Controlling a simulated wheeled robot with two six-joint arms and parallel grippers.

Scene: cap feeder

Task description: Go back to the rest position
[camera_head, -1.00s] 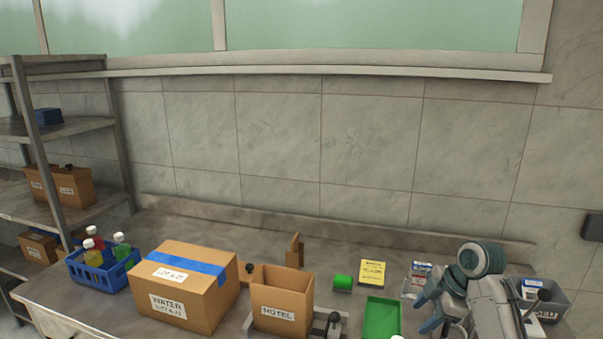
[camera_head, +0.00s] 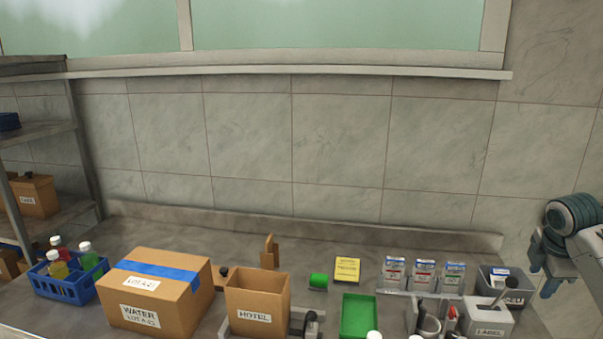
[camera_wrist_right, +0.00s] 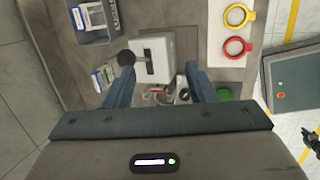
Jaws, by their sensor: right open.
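My right gripper (camera_head: 547,278) is at the right edge of the head view, up off the bench and to the right of the grey bin. In the right wrist view its two blue fingers (camera_wrist_right: 160,90) are spread apart with nothing held between them. Below and beyond them lie the white label box (camera_wrist_right: 153,58) and small items on the bench. My left gripper is in neither view.
The bench holds a blue bottle crate (camera_head: 62,287), a water carton (camera_head: 155,295), an open hotel box (camera_head: 257,305), a green tray (camera_head: 358,316), several blue-and-white packs (camera_head: 424,275) and a grey bin (camera_head: 510,290). Red and yellow rings (camera_wrist_right: 238,46) lie on a pale sheet.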

